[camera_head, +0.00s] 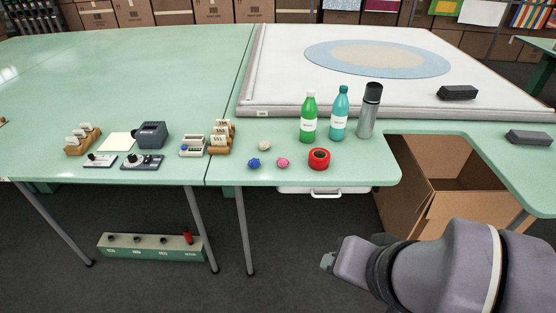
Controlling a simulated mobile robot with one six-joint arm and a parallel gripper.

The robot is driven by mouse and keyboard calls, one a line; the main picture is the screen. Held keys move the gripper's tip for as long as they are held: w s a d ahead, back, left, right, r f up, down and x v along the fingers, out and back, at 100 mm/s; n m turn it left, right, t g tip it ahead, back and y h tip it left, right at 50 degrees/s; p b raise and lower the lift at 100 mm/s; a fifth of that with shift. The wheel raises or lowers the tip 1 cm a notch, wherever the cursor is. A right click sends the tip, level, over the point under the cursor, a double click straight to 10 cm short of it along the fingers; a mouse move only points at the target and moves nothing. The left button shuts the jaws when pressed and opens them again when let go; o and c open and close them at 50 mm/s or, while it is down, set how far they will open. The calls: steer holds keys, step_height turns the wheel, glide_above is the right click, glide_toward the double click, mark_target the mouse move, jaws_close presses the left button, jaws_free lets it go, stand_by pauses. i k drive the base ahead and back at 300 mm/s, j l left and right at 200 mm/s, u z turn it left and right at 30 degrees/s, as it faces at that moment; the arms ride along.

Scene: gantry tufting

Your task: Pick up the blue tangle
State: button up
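The blue tangle (254,163) is a small round clump of yarn on the green table, near its front edge. A pink tangle (283,162) lies to its right and a cream tangle (264,143) lies behind it. My gripper (327,262) is at the lower right, in front of the table and apart from the tangles. Its fingertips are small and mostly hidden, so I cannot tell whether it is open or shut.
A red tape roll (319,159), a green bottle (309,118), a teal bottle (340,114) and a steel flask (369,111) stand right of the tangles. A wooden holder with cards (221,138) stands to their left. An open cardboard box (433,207) is below the table.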

mark_target(254, 162)
steer(key=i+j, duration=0.25)
steer(key=j, duration=0.15)
steer(key=i+j, duration=0.5)
steer(key=j, duration=0.25)
steer(key=i+j+z, duration=0.1)
steer(key=i+j, duration=0.15)
steer(key=j, duration=0.15)
steer(key=i+j, duration=0.2)
steer(key=j, duration=0.2)
steer(key=i+j, duration=0.25)
steer(key=j, duration=0.15)
